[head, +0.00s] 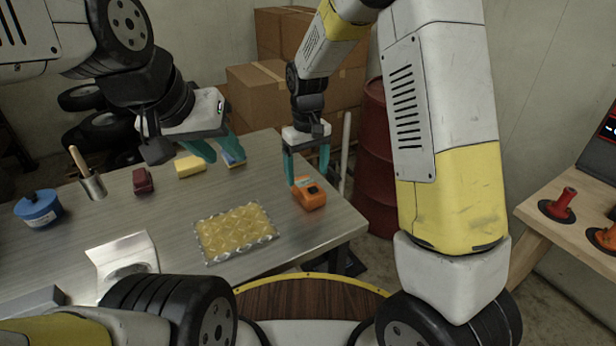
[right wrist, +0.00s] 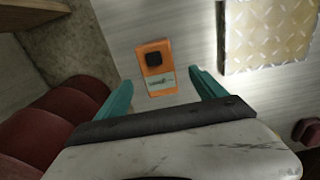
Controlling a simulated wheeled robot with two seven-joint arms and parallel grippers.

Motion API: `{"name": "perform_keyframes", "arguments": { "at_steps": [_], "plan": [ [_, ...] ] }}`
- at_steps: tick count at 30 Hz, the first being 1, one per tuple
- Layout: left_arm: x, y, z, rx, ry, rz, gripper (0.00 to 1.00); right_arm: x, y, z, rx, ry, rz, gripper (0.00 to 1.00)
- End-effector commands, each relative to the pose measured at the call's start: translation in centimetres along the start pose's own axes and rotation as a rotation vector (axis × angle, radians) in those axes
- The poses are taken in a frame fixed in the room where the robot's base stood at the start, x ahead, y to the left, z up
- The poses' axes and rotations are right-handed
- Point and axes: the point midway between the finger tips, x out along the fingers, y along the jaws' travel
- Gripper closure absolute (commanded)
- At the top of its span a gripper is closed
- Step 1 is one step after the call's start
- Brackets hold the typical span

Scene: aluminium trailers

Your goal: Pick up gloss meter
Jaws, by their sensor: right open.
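The gloss meter, an orange device with a dark square and a pale display, lies on the metal table near its right corner in the head view (head: 309,194). It also shows in the right wrist view (right wrist: 155,68). My right gripper (head: 307,180) is open with teal fingers pointing down by the gloss meter. In the right wrist view its fingertips (right wrist: 157,90) stand on either side of the device's lower part, apart from it. My left gripper (head: 222,158) hangs over the table's back part, its teal fingers apart, near a blue-and-yellow sponge (head: 232,157).
A quilted yellowish panel (head: 236,232) lies left of the gloss meter. A yellow block (head: 190,166), a dark red object (head: 143,181), a blue tin (head: 38,208) and a bent metal sheet (head: 124,258) are further left. A red drum (head: 376,165) stands beyond the table's right edge.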

Motion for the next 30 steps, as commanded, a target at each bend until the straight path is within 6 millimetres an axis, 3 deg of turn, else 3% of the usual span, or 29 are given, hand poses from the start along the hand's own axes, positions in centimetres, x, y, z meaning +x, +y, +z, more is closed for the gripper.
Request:
{"name": "perform_keyframes", "arguments": {
  "at_steps": [12, 21, 30],
  "plan": [
    [0.0, 0.0, 0.0, 0.0, 0.0, 0.0, 0.64, 5.4, 0.3, -0.8, 0.001, -0.001, 0.0, 0.2],
    [0.0, 0.0, 0.0, 0.0, 0.0, 0.0, 0.64, 5.8, 0.3, -0.8, 0.001, 0.002, 0.0, 0.22],
    [0.0, 0.0, 0.0, 0.0, 0.0, 0.0, 0.64, 5.8, 0.3, -0.8, 0.001, 0.001, 0.0, 0.81]
  ]
}}
